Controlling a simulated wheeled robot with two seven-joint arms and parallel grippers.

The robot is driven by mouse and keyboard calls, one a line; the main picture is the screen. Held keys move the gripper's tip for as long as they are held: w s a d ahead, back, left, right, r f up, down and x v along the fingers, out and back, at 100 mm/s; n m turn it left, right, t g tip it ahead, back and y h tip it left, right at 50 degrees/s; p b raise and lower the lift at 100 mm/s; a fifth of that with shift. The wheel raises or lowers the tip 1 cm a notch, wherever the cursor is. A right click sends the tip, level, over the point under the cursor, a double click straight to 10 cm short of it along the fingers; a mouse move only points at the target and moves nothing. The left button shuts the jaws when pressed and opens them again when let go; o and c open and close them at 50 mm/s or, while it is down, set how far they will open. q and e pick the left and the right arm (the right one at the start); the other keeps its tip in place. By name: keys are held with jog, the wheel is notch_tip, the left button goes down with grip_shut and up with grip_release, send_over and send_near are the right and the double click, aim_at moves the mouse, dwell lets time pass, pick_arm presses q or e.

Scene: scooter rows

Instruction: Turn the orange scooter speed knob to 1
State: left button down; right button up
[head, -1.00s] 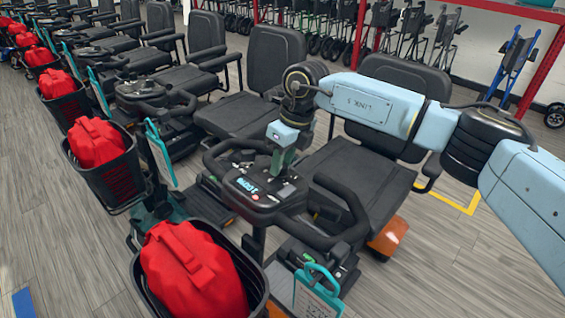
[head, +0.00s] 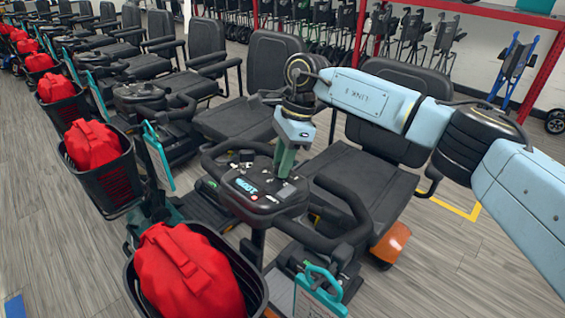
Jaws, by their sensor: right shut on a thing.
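The orange scooter shows an orange rear fender (head: 391,243), a black seat and a dark control console (head: 258,190) with a teal label between loop handlebars. My right gripper (head: 283,168) points down onto the console, right of its middle. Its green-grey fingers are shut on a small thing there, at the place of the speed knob. The fingers hide the knob, so its pointer and the number it is set to cannot be read. My left gripper is not in view.
A black basket (head: 262,293) with a red bag (head: 187,272) hangs at the scooter's front. A teal-framed tag (head: 318,296) hangs near the tiller. More scooters stand in a row to the left. Grey floor is free at lower left and right. A red rack stands behind.

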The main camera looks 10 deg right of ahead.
jog(key=n+b, duration=0.1)
jog(key=n, duration=0.3)
jog(key=shift+g, duration=0.3)
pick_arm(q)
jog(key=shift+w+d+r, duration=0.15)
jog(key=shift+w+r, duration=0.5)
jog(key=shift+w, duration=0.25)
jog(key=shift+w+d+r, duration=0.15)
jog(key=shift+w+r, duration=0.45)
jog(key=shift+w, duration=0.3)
pick_arm(e)
jog(key=shift+n, duration=1.4)
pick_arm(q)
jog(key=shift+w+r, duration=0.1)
pick_arm(e)
jog(key=o, duration=1)
jog(key=shift+r, duration=0.15)
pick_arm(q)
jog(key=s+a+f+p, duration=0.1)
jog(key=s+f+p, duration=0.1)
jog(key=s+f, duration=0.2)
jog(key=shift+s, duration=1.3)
pick_arm(e)
jog(key=shift+w+a+v, duration=0.1)
jog(key=shift+v, duration=3.2)
jog(key=shift+w+a+v, duration=0.1)
jog(key=shift+w+v, duration=0.05)
jog(key=shift+v, duration=3.1)
